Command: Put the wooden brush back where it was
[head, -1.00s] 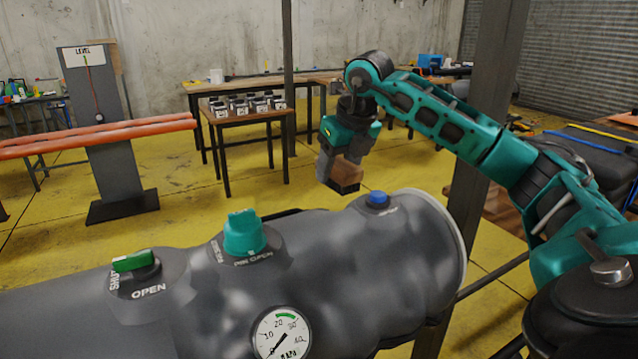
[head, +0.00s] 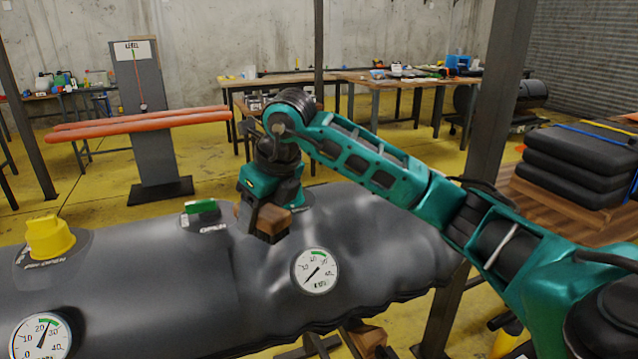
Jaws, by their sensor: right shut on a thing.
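The wooden brush (head: 273,219) is a brown block with a dark underside. My right gripper (head: 262,212) is shut on it and holds it over the grey inflatable tube (head: 170,300). The brush is just behind and left of a round gauge (head: 315,271) on the tube. I cannot tell whether its dark underside touches the tube. My left gripper is not in view.
A yellow cap (head: 49,238), a green valve handle (head: 200,207) and another gauge (head: 40,336) sit on the tube. A dark post (head: 487,120) stands behind my right arm. Black folded boats (head: 575,165) are stacked at right. Wooden tables (head: 400,82) stand at the back.

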